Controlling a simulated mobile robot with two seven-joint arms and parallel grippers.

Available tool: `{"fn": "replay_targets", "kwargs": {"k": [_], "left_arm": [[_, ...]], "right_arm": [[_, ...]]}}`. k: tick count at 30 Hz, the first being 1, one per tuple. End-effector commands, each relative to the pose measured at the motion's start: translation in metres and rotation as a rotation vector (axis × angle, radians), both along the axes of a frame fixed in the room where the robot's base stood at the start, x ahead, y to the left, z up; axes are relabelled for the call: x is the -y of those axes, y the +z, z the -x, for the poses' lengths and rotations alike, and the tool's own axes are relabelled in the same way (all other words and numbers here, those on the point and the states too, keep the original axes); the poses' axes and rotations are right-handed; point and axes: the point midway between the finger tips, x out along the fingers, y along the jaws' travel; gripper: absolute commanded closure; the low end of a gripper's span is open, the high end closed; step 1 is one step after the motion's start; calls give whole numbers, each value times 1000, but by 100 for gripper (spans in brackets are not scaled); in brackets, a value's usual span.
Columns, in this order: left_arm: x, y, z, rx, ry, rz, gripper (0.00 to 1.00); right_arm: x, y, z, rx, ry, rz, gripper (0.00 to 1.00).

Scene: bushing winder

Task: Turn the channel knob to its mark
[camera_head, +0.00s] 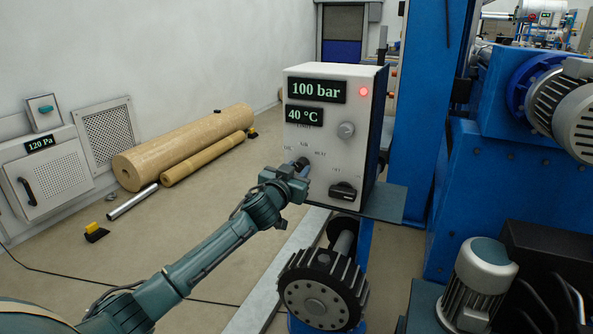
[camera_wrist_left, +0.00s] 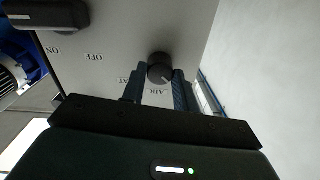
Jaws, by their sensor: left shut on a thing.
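The control box (camera_head: 327,160) has a white front with two green-lit displays reading 100 bar and 40 °C. The dark round channel knob (camera_wrist_left: 159,68) is on its front, between my finger tips in the left wrist view. A small light line shows on the knob, on the side of the AIR lettering; its exact angle is hard to tell. My left gripper (camera_head: 296,168) is shut on the knob at the lower left of the panel and mostly hides it in the head view. The two fingers also show in the left wrist view (camera_wrist_left: 157,88). My right gripper is out of view.
A grey knob (camera_head: 346,130) and a black switch (camera_head: 343,191) sit to the right on the same panel, near a red lamp (camera_head: 363,91). A black ribbed wheel (camera_head: 322,290) stands below. Blue machinery (camera_head: 480,150) fills the right side. Cardboard rolls (camera_head: 185,145) lie at left.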

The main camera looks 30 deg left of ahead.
Motion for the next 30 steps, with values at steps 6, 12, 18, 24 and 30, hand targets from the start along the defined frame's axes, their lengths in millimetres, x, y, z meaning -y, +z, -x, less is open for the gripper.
{"fn": "replay_targets", "kwargs": {"k": [6,12,18,24,30], "left_arm": [[0,1,0,-7,0,-109,93],[0,2,0,-19,-1,-277,93],[1,1,0,-30,0,-468,93],[0,1,0,-40,-1,-660,93],[0,0,0,-50,-2,-850,93]], "right_arm": [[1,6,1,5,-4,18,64],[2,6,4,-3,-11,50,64],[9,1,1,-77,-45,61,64],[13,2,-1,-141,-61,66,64],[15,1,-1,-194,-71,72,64]]}}
